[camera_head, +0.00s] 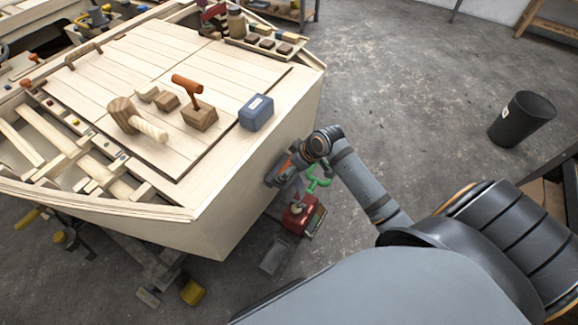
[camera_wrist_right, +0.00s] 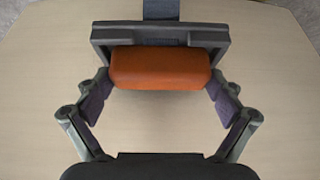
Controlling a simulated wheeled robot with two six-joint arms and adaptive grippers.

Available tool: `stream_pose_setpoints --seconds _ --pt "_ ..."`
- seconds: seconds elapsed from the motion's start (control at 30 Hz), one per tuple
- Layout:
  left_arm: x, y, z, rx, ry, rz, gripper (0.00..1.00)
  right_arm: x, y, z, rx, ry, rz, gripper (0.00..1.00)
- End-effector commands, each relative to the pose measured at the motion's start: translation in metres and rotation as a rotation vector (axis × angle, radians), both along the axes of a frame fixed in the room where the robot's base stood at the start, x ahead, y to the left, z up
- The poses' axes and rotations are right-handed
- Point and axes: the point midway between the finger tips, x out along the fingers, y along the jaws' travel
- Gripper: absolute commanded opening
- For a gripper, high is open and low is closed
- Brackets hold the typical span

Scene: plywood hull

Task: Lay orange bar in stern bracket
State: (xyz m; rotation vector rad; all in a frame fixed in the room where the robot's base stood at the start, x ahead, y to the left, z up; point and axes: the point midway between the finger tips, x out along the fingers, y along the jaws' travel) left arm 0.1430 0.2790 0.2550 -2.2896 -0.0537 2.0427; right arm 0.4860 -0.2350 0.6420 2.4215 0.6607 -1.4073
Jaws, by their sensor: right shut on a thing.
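The orange bar (camera_wrist_right: 160,68) lies crosswise between the fingers of my right gripper (camera_wrist_right: 160,88) in the right wrist view. The gripper is shut on its two ends. The dark stern bracket (camera_wrist_right: 160,35) on the pale hull face is directly beyond the bar, and its wide lip runs along the bar's far side. I cannot tell whether the bar rests in it or is just in front. In the head view my right gripper (camera_head: 290,165) is at the hull's stern face, and the wrist partly hides bar and bracket. My left gripper is not in view.
The plywood hull (camera_head: 235,185) has a blue box (camera_head: 256,113), a wooden mallet (camera_head: 125,115) and an orange-handled tool (camera_head: 187,85) on deck. A red box (camera_head: 299,214) and a green item (camera_head: 318,183) are below my right wrist. A black bin (camera_head: 520,120) stands on open floor.

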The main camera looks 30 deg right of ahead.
Motion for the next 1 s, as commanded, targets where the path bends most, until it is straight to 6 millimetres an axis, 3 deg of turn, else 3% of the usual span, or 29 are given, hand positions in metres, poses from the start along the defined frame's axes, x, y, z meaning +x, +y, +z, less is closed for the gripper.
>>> stream_pose_setpoints --seconds 0.3,0.33,0.37,0.77,0.87,1.0 --pt "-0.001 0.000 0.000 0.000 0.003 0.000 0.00 0.000 0.000 -0.002 0.001 -0.002 0.001 0.55" --pt "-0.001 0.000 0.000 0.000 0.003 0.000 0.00 0.000 0.000 -0.003 0.000 -0.001 0.001 0.96" --pt "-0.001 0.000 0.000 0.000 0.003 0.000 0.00 0.000 0.000 -0.002 0.000 -0.001 0.001 1.00" --pt "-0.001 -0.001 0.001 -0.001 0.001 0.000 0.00 0.000 -0.001 0.002 -0.001 -0.002 0.000 1.00" --pt "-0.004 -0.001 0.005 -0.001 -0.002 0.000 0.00 -0.007 -0.006 0.016 -0.005 -0.003 0.001 1.00" --pt "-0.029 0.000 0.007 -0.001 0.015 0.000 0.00 -0.022 -0.016 0.050 -0.010 -0.003 0.003 1.00"
